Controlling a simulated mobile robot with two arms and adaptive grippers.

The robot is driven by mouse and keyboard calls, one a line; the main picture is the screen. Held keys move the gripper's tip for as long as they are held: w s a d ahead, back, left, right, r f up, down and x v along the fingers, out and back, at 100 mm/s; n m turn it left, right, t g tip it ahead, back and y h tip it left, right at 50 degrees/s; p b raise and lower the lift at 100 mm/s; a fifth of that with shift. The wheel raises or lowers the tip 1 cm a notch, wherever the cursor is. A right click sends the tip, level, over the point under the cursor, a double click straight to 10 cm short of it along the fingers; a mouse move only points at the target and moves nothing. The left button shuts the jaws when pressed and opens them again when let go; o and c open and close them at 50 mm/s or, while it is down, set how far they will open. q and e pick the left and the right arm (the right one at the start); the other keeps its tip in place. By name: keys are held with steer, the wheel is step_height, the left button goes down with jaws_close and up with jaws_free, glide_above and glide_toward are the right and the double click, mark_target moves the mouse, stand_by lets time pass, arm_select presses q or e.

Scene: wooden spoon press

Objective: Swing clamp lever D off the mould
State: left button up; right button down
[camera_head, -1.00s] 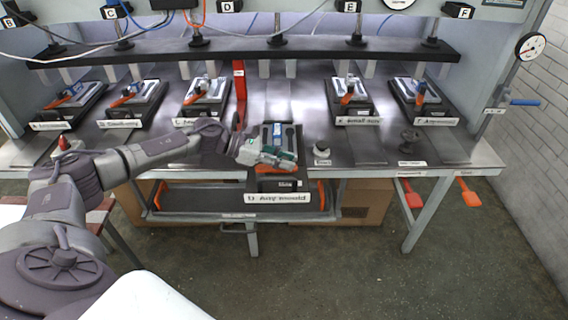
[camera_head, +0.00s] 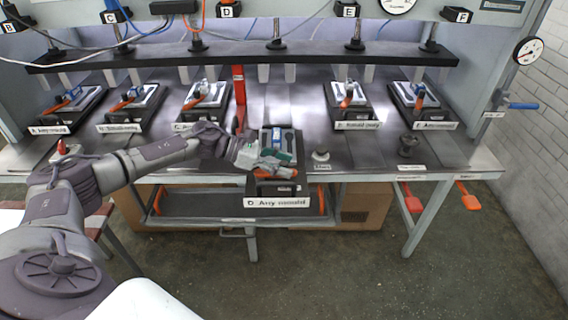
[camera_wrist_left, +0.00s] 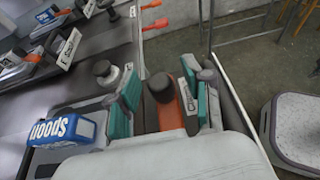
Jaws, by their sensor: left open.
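Mould D (camera_head: 261,143) is a grey plate with a dark spoon-shaped hollow and a blue block, on a black base at the table's front edge. Its orange clamp lever (camera_head: 284,173) shows at the near end, partly hidden by my left gripper (camera_head: 277,159). In the left wrist view the blue block (camera_wrist_left: 68,138) reads "spoon". My left gripper (camera_wrist_left: 165,105) has teal finger pads standing apart. The orange lever (camera_wrist_left: 188,103) and a dark round knob (camera_wrist_left: 160,87) show between the pads. I cannot tell whether the pads touch the lever. My right gripper is out of view.
Several similar moulds with orange levers stand in a row behind, such as mould E (camera_head: 349,98). A red upright post (camera_head: 239,85) stands behind and left of D. A small grey weight (camera_head: 320,154) and a dark knob (camera_head: 408,145) stand to the right. A black press bar (camera_head: 300,50) spans above.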

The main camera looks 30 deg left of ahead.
arm_select(q)
steer(key=v, duration=1.1)
steer(key=shift+s+a, duration=0.15)
steer(key=shift+a, duration=0.2)
